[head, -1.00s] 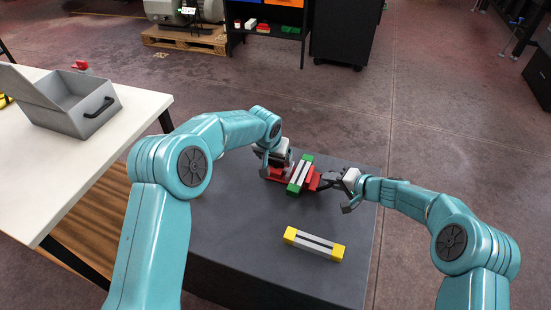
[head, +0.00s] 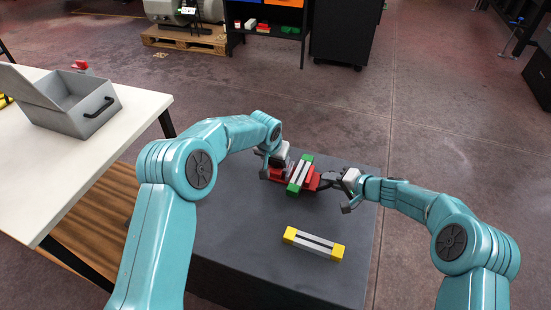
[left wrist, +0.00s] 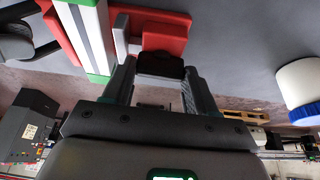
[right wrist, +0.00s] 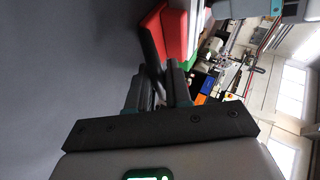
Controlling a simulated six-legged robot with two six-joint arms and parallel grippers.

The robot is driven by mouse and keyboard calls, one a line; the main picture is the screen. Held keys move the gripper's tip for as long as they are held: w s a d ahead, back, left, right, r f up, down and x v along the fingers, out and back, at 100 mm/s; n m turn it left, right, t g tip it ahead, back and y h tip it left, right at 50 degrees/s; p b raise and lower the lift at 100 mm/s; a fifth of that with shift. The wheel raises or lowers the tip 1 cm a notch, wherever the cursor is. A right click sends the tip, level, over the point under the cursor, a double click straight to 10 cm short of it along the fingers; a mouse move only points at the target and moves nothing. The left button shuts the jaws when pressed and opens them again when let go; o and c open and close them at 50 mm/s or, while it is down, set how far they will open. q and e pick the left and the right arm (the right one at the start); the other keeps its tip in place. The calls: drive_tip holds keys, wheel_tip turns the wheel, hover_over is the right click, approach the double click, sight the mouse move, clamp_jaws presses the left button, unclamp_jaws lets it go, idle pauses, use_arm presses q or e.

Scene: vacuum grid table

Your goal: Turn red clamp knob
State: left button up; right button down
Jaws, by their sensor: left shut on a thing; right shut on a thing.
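The red clamp (head: 312,180) stands on the dark table, with a green-and-white bar (head: 300,176) lying across it. My left gripper (head: 276,166) is at the clamp's left end. My right gripper (head: 328,182) is at the clamp's right end. In the right wrist view its fingers are shut on a dark lever (right wrist: 152,50) beside the clamp's red body (right wrist: 173,32). I cannot tell which part is the knob.
A grey bar with yellow ends (head: 313,243) lies on the dark table (head: 230,240) nearer me. A white table (head: 60,165) on the left holds an open grey box (head: 75,105); a small red thing (head: 81,66) shows behind it. The dark table's front is otherwise clear.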

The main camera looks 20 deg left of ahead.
use_arm(q)
drive_tip(key=shift+m, duration=0.3)
drive_tip(key=m+h, duration=0.1)
drive_tip(key=m, duration=0.1)
drive_tip(key=shift+a+m, duration=0.15)
drive_tip(key=shift+m, duration=0.25)
drive_tip(key=m+g+h, duration=0.1)
drive_tip(key=m, duration=0.2)
drive_tip(key=shift+w+a+m, duration=0.1)
drive_tip(key=shift+m, duration=0.3)
drive_tip(key=m+g+h, duration=0.1)
drive_tip(key=m, duration=0.5)
drive_tip(key=shift+w+g+h, duration=0.15)
drive_tip(key=shift+g+h, duration=0.25)
drive_tip(key=shift+a, duration=0.1)
drive_tip(key=o, duration=1.1)
drive_tip(key=shift+c, duration=0.2)
drive_tip(key=v, duration=0.7)
drive_tip(key=shift+r, duration=0.3)
